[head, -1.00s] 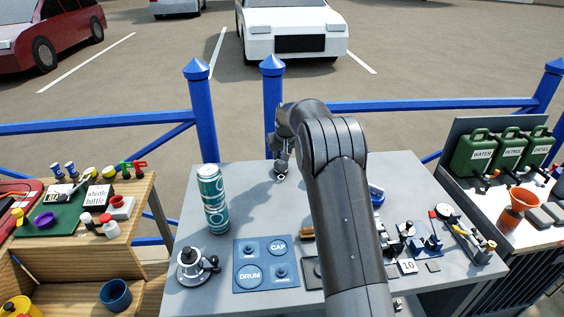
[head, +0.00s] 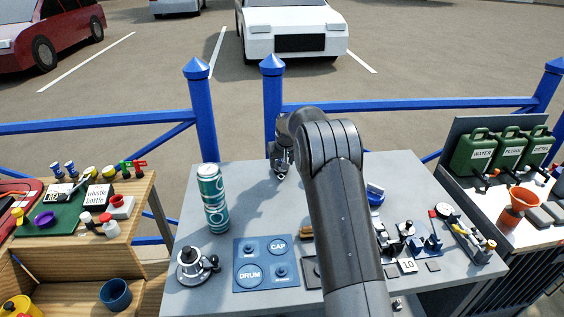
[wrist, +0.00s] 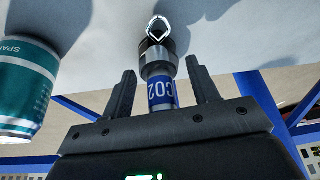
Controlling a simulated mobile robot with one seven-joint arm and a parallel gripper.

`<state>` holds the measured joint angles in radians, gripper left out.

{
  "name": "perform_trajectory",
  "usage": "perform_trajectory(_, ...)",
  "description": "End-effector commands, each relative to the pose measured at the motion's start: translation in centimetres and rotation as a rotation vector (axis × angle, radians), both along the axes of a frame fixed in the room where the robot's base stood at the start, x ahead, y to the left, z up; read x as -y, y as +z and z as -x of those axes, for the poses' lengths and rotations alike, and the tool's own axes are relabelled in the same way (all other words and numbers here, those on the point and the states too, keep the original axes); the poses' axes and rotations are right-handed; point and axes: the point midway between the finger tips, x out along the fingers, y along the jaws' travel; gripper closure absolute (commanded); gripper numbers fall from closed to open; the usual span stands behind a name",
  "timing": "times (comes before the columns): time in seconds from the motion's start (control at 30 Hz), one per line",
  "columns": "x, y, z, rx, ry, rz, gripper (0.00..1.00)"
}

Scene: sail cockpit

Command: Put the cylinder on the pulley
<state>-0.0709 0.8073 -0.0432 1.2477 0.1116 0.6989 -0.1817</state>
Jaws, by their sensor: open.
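A small blue cylinder (wrist: 161,92) labelled CO2, with a metal collar and a shiny ring at its end, shows in the wrist view. It lies between the two fingers of my gripper (wrist: 162,88), which is open, with a gap visible on both sides. In the head view my gripper (head: 281,172) is over the far part of the grey table (head: 240,190); the cylinder cannot be made out there. A small blue-and-metal fitting (head: 375,194), possibly the pulley, is right of my arm, partly hidden by it; I cannot tell for sure.
A winch (head: 192,265) and a blue DRUM/CAP mat (head: 266,265) are at the front left. Small hardware (head: 422,240) crowds the right. Blue railing (head: 400,104) runs behind.

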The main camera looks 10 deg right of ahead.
Motion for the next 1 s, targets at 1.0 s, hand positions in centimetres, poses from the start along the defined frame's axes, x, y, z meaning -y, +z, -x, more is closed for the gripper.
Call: perform_trajectory(1.0,0.8,12.4,5.4,0.004,-0.003,-0.001,0.45)
